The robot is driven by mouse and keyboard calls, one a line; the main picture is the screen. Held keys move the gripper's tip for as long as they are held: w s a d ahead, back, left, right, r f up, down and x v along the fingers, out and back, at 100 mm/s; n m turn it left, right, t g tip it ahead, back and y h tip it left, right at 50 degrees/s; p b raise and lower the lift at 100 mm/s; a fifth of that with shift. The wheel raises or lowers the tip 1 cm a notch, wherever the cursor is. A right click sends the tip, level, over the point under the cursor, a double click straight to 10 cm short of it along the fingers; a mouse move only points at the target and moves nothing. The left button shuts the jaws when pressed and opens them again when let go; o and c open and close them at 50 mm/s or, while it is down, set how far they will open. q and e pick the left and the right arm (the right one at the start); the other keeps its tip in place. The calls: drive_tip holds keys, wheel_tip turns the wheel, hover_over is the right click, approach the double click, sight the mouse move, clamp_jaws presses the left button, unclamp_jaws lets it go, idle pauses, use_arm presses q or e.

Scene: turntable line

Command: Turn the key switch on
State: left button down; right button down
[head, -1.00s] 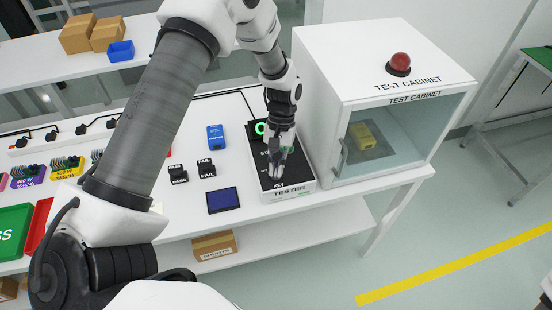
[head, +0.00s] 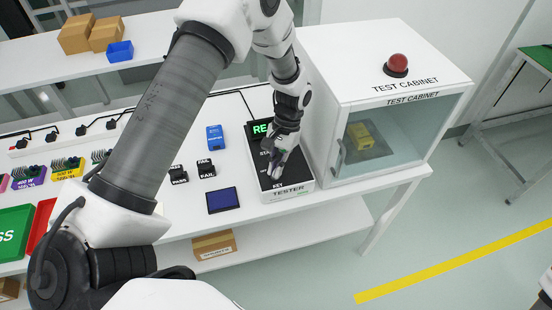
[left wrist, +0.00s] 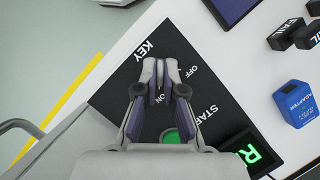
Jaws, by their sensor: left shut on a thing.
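The tester (head: 296,190), a white box with a black top, sits at the table's right end beside the test cabinet. My left gripper (head: 274,170) is down over its front half, pointing at the KEY area. In the left wrist view, its two fingers (left wrist: 162,72) are shut between the KEY label and the OFF and ON marks on the black panel (left wrist: 115,92). The key is hidden between the fingers, so its angle cannot be told. A green start button (left wrist: 170,136) is partly covered by my gripper. The tester's display (head: 258,128) shows green letters beginning "RE". My right gripper is not in view.
The white test cabinet (head: 318,60) with a glass door and a red dome (head: 396,65) stands close to the right. A blue adapter (head: 215,137), black PASS and FAIL blocks (head: 205,170) and a dark blue pad (head: 222,200) lie to the left.

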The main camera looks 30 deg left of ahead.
use_arm(q)
drive_tip(key=c, duration=1.3)
unclamp_jaws()
drive_tip(key=shift+f, duration=0.1)
drive_tip(key=v, duration=1.2)
